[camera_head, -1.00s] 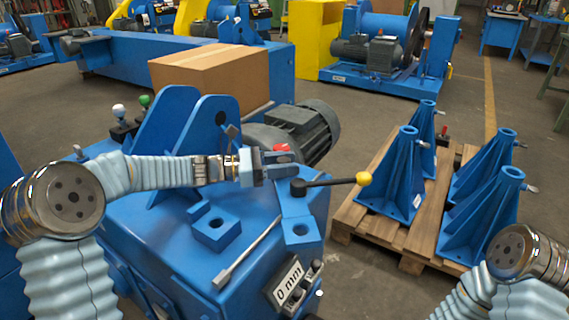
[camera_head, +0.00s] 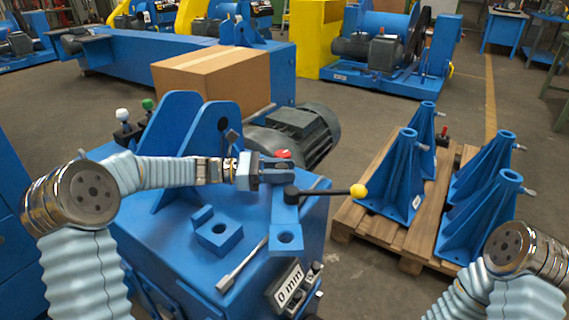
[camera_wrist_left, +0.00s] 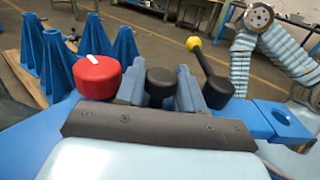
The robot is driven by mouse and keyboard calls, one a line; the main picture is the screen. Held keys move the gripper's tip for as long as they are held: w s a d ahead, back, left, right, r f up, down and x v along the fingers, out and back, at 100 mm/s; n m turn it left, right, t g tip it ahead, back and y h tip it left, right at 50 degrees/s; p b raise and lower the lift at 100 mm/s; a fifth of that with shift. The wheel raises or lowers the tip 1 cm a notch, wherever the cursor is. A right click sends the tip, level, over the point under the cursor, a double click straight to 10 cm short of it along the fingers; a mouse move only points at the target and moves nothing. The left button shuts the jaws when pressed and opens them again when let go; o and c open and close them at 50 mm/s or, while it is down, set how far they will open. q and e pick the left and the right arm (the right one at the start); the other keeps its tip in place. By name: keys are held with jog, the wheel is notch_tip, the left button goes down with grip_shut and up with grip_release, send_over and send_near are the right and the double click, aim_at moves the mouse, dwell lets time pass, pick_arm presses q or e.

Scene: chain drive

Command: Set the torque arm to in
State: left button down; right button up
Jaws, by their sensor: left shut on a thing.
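The torque arm appears to be the blue flat bar (camera_head: 285,222) with a hole near its front end, on the blue machine top. A black lever (camera_head: 325,193) with a yellow ball pivots over its rear part and points right. My left gripper (camera_head: 284,169) is over the rear of the bar, beside the lever's hub. In the left wrist view its two fingers (camera_wrist_left: 160,88) are shut on a round black knob (camera_wrist_left: 160,77). A red knob (camera_wrist_left: 97,76) lies left of them, the lever's black hub (camera_wrist_left: 218,92) right. My right gripper is out of view.
A blue block with a hole (camera_head: 219,234) and a metal rod (camera_head: 243,264) lie left of the bar. A "0 mm" plate (camera_head: 288,288) is on the front. A motor (camera_head: 308,128) stands behind. A pallet (camera_head: 385,228) with blue stands is at right.

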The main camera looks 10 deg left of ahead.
aim_at(282, 194)
pick_arm(q)
jog(key=c, duration=1.1)
grip_release()
jog(key=shift+r, duration=0.15)
jog(key=shift+r, duration=0.3)
jog(key=r, duration=0.3)
jog(key=shift+s+r, duration=0.1)
jog(key=shift+s, duration=0.2)
jog(key=s+d+r, duration=0.1)
jog(key=s+r, duration=0.2)
jog(key=s, duration=0.1)
jog(key=s+d+r, duration=0.1)
jog(key=s+r, duration=0.2)
jog(key=s, duration=0.1)
jog(key=s+r, duration=0.3)
jog(key=s, duration=0.2)
jog(key=shift+d+b, duration=0.3)
jog(key=shift+d, duration=0.1)
jog(key=shift+c, duration=0.3)
